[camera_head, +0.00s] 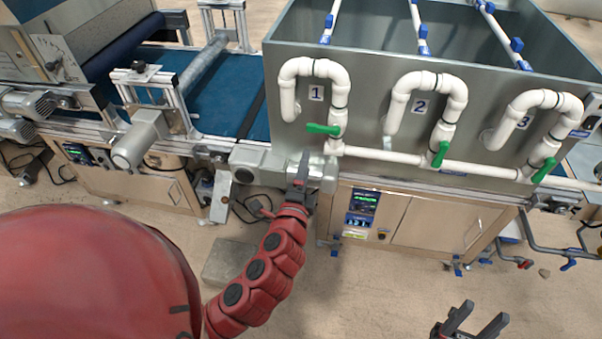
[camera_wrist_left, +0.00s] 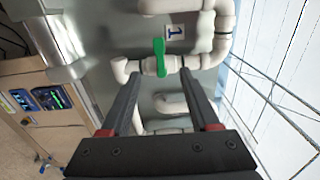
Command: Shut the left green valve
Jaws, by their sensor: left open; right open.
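The left green valve (camera_head: 323,129) is a green lever on the white pipe under label 1. Its lever lies sideways across the upright pipe. In the left wrist view the green lever (camera_wrist_left: 158,58) shows just past the fingertips, roughly between them and not gripped. My left gripper (camera_head: 302,162) is below this valve in the head view, in front of the grey motor housing. In the left wrist view my left gripper (camera_wrist_left: 161,74) is open and empty. My right gripper (camera_head: 476,318) is open and empty at the bottom right, over the floor.
The middle green valve (camera_head: 440,154) and right green valve (camera_head: 544,170) hang on similar pipes, their levers lying nearer along the pipes. A white horizontal pipe (camera_head: 385,155) runs below. The grey tank (camera_head: 385,60) stands behind. A blue conveyor (camera_head: 225,95) is at left.

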